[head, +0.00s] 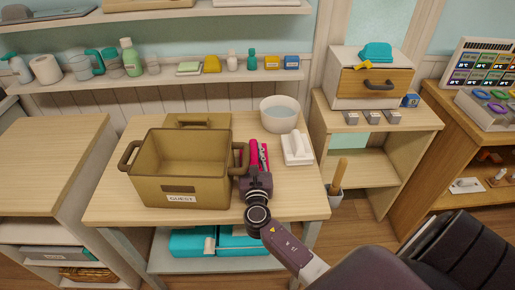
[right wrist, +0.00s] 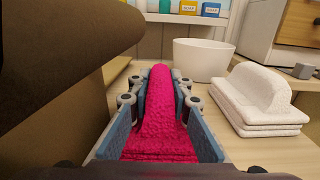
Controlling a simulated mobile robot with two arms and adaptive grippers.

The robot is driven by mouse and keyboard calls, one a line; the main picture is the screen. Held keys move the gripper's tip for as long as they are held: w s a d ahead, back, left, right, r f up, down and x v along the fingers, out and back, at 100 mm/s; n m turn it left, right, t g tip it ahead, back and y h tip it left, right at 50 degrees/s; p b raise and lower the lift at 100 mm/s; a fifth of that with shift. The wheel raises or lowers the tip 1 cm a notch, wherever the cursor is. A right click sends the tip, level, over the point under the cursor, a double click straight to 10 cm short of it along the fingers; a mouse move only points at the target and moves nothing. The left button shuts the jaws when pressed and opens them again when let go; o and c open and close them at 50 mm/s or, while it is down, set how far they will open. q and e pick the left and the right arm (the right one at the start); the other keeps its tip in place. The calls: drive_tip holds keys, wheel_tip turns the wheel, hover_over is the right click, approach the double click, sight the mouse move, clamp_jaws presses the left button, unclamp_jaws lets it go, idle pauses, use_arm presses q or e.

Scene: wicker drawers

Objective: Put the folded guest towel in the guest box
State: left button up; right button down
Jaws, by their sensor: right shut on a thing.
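The guest box (head: 180,172) is an olive-brown open bin with side handles and a "GUEST" label, standing on the middle table; it looks empty inside. My right gripper (head: 258,170) is just right of the box and is shut on a bright pink towel (right wrist: 165,110). The towel's pink edge also shows in the head view (head: 252,150). In the right wrist view the towel is pinched up between both fingers, with its lower part spread below. The box wall (right wrist: 45,95) fills the left of that view. My left gripper is not in view.
A folded white towel stack (head: 297,150) lies right of my gripper, with a white bowl (head: 280,113) behind it. A brown lid-like piece (head: 200,120) sits behind the box. Shelves with bottles run along the wall. The table's front right corner is clear.

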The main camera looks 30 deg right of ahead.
drive_tip(key=shift+s+a, duration=0.1)
drive_tip(key=shift+s, duration=0.25)
drive_tip(key=shift+s+a+r, duration=0.15)
drive_tip(key=shift+s+a, duration=0.05)
drive_tip(key=c, duration=2)
unclamp_jaws()
drive_tip(key=shift+w+f, duration=0.2)
drive_tip(key=shift+f, duration=0.05)
drive_tip(key=shift+o, duration=1.2)
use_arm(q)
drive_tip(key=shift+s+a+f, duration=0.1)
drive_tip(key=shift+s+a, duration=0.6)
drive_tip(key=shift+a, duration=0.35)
use_arm(e)
drive_tip(key=shift+r, duration=0.1)
